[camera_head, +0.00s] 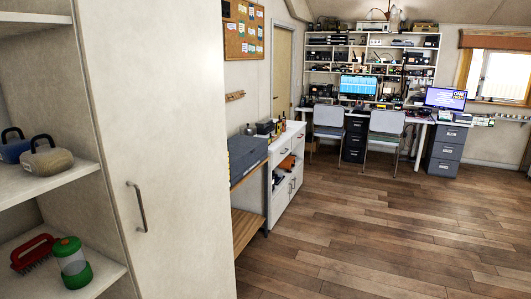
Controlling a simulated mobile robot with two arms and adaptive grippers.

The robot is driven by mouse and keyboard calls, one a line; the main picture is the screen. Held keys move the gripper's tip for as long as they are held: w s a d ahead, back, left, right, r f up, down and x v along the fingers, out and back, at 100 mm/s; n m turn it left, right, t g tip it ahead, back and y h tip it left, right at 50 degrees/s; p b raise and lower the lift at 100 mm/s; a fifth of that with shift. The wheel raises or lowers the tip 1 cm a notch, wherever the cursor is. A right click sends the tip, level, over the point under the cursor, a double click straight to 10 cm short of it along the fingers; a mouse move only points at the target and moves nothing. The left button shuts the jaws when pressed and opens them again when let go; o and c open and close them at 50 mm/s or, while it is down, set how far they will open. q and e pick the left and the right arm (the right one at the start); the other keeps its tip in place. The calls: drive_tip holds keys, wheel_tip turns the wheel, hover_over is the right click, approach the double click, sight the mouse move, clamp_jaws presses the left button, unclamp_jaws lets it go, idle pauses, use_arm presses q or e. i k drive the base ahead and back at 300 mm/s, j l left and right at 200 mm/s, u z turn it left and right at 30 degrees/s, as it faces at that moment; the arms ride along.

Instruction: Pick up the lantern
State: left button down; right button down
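A green lantern (72,263) with a pale, see-through middle stands upright on a low white shelf (98,284) at the bottom left, near the shelf's front edge. A small orange patch shows on its top. Neither my left nor my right gripper is in this view.
A red brush (36,253) lies left of the lantern. Two kettlebell-like objects, one tan (46,157) and one blue (14,146), sit on the shelf above. A tall white cabinet door (165,150) stands close on the right. The wooden floor (390,235) beyond is clear.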

sight(71, 260)
drive_tip(key=u, duration=1.75)
drive_tip(key=i+l+u, duration=0.1)
drive_tip(key=l+u, duration=0.3)
drive_tip(key=i+l+u, duration=0.1)
drive_tip(key=l+u, duration=0.5)
drive_tip(key=u, duration=0.15)
